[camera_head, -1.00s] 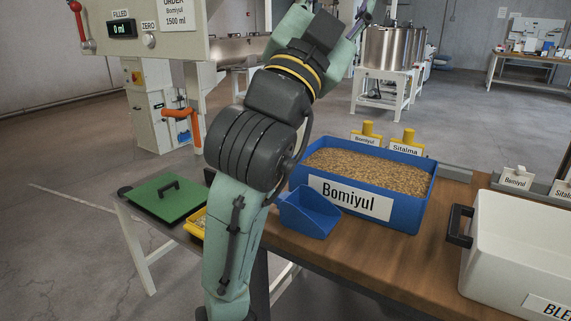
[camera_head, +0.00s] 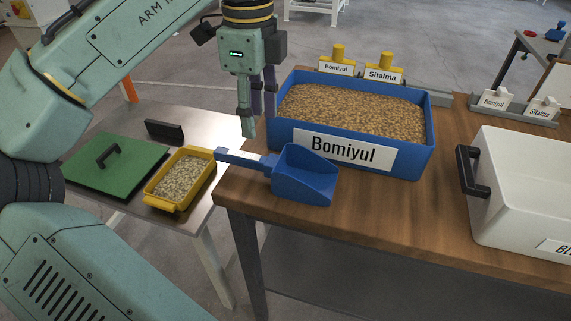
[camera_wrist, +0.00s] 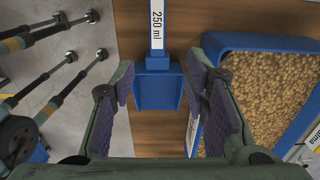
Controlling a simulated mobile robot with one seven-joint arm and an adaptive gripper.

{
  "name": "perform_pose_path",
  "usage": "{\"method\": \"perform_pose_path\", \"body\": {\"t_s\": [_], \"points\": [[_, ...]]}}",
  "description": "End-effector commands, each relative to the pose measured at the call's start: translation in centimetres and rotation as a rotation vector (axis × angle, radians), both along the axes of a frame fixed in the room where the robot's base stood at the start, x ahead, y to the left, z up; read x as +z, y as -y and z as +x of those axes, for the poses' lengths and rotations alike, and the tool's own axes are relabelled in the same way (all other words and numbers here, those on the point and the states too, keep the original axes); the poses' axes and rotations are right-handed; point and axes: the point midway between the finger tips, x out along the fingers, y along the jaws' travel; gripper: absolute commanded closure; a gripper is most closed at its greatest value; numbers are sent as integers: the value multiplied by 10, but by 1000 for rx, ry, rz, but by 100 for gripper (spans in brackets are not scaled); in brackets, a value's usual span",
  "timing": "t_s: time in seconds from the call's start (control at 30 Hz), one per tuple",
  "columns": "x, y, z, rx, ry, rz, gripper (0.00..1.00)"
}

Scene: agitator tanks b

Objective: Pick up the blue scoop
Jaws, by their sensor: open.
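The blue scoop (camera_head: 303,180) lies on the wooden table in front of the blue Bomiyul bin, its handle pointing left past the table's left edge. In the wrist view the scoop (camera_wrist: 157,92) lies between and beyond my fingers, its handle marked "250 ml" running up to the top edge. My gripper (camera_head: 257,125) hangs pointing down above and behind the scoop's handle, close to the bin's left end. In the wrist view my gripper (camera_wrist: 162,105) has its purple-padded fingers wide apart, with nothing held between them.
The blue bin (camera_head: 418,155) of grain stands just behind the scoop. A white container (camera_head: 520,210) with a black handle is at right. At left, a lower metal table holds a yellow tray (camera_head: 155,200) of grain and a green lid (camera_head: 110,180). Wooden tabletop is free in front.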

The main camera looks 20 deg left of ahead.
Motion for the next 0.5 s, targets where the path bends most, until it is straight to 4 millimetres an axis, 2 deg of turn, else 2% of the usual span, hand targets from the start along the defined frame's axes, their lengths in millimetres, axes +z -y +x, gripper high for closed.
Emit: {"method": "perform_pose_path", "body": {"t_s": [0.2,0.5], "points": [[-37,1,0,-3,-1,-4,58],[-64,2,-2,-3,1,-5,58]]}}
